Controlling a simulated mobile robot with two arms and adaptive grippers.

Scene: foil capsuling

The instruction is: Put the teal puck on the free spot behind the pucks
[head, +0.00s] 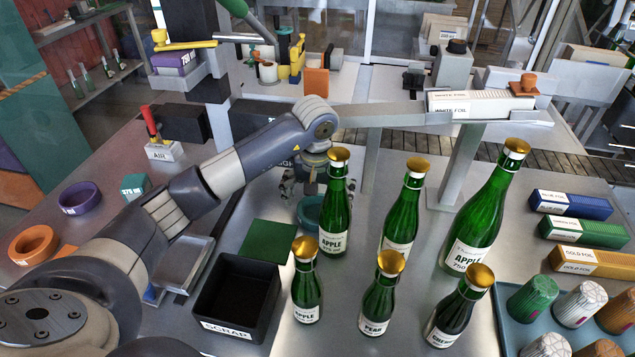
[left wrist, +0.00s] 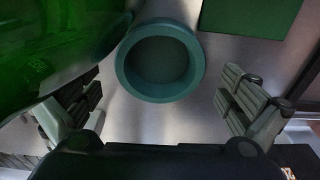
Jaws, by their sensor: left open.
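The teal puck (head: 309,213) lies on the metal table behind the dark scrap bin, close to the left of a tall green apple bottle. In the left wrist view the teal puck (left wrist: 160,62) is round with a hollow top, ahead of the fingers. My left gripper (head: 309,188) is above the puck, open and empty, partly hidden by its own arm and the bottle. A purple puck (head: 80,198) and an orange puck (head: 34,245) sit at the table's left side. A small teal labelled block (head: 134,188) stands right of the purple puck. My right gripper is out of view.
Several gold-capped bottles (head: 401,222) stand right of my left gripper. The scrap bin (head: 236,298) and a green pad (head: 267,243) are in front of the puck. A labelled air stand (head: 163,151) stands behind the pucks. Foil boxes (head: 570,204) are at right.

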